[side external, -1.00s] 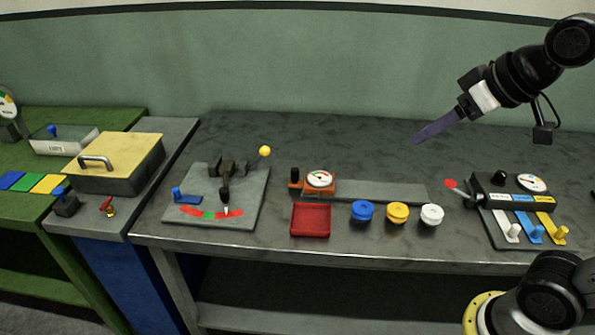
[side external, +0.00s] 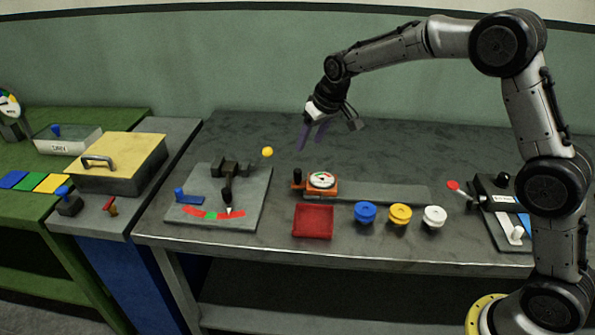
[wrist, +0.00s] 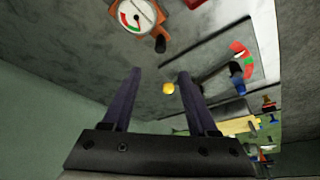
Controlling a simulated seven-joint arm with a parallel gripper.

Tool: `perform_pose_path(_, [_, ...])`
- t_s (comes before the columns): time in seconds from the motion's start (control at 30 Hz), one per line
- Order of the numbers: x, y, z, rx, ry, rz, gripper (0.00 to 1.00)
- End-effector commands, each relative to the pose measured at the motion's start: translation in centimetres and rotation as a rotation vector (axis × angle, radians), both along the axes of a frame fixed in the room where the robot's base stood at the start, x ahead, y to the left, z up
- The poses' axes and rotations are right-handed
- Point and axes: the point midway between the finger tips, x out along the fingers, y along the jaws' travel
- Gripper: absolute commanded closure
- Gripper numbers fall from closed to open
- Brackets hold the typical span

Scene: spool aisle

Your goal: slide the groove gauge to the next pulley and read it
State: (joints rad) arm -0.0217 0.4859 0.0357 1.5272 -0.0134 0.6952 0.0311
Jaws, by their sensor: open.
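The groove gauge (side external: 321,181) is an orange block with a white, coloured-sector dial and a black knob (side external: 297,177) on its left. It sits at the left end of a grey rail (side external: 385,193); its dial also shows at the top of the wrist view (wrist: 136,15). The needle is too small to read surely. Blue (side external: 365,212), yellow (side external: 400,215) and white (side external: 434,217) pulleys stand in a row in front of the rail. My gripper (side external: 310,143) is open and empty, above and behind the gauge; its two purple fingers show apart in the wrist view (wrist: 160,73).
A red tray (side external: 313,222) lies in front of the gauge. A device with a red-tipped lever (side external: 454,186) stands right, partly behind my arm. The rear bench is clear.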

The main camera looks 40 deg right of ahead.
Motion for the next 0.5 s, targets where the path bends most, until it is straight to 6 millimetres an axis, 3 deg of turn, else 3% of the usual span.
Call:
perform_pose_path(0.17, [0.5,0.0,-1.6,0.000,0.008,0.001,0.41])
perform_pose_path(0.5, [2.9,0.0,-7.6,0.000,0.009,0.001,0.41])
